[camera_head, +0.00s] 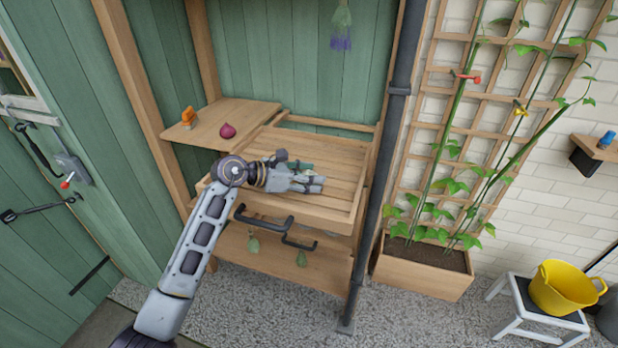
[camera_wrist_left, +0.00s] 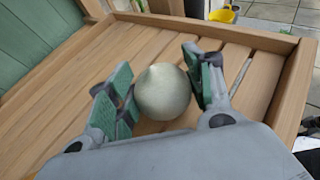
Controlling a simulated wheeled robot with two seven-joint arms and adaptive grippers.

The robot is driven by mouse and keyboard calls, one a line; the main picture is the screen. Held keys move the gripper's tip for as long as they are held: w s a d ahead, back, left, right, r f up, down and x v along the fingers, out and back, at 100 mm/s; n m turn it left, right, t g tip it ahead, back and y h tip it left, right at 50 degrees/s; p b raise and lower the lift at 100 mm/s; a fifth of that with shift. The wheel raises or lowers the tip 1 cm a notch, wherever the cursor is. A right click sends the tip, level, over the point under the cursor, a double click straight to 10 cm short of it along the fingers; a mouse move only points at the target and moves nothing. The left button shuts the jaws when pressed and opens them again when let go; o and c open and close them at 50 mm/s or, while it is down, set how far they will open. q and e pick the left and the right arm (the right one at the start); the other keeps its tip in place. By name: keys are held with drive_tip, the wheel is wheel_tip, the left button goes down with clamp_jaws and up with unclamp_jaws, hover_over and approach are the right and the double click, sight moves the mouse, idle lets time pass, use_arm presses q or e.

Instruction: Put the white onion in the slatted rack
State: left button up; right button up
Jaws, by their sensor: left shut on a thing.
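My left gripper (camera_head: 310,177) is over the slatted rack (camera_head: 340,150), a wooden tray with raised edges. In the left wrist view the white onion (camera_wrist_left: 163,92), a pale round ball, sits between the green-padded fingers of the gripper (camera_wrist_left: 160,85), which are shut on it. The slats (camera_wrist_left: 70,110) of the rack lie below it. Whether the onion touches the slats I cannot tell. In the head view the hand hides the onion. My right gripper is in neither view.
A wooden side shelf (camera_head: 222,117) at the left holds a red onion (camera_head: 228,131) and an orange object (camera_head: 188,117). A dark pipe (camera_head: 385,140) stands right of the rack. Black handles (camera_head: 264,217) and a lower shelf (camera_head: 285,268) are below.

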sight(291, 194)
use_arm(q)
drive_tip(key=shift+f, duration=0.3)
drive_tip(key=o, duration=1)
drive_tip(key=shift+o, duration=0.3)
drive_tip(key=shift+r, duration=0.2)
drive_tip(key=shift+a, duration=0.15)
drive_tip(key=shift+s+a+r, duration=0.25)
drive_tip(key=shift+s+a, duration=0.05)
drive_tip(key=shift+a, duration=0.25)
drive_tip(key=v, duration=0.4)
drive_tip(key=shift+s+a+b, duration=0.15)
drive_tip(key=shift+a+b, duration=0.05)
drive_tip(key=shift+b, duration=0.15)
drive_tip(key=v, duration=0.4)
drive_tip(key=shift+s+a+r, duration=0.1)
drive_tip(key=shift+a+r, duration=0.05)
drive_tip(key=shift+a, duration=0.05)
drive_tip(key=shift+s+a+r+b, duration=0.3)
drive_tip(key=shift+a+r+b, duration=0.05)
drive_tip(key=shift+a, duration=0.2)
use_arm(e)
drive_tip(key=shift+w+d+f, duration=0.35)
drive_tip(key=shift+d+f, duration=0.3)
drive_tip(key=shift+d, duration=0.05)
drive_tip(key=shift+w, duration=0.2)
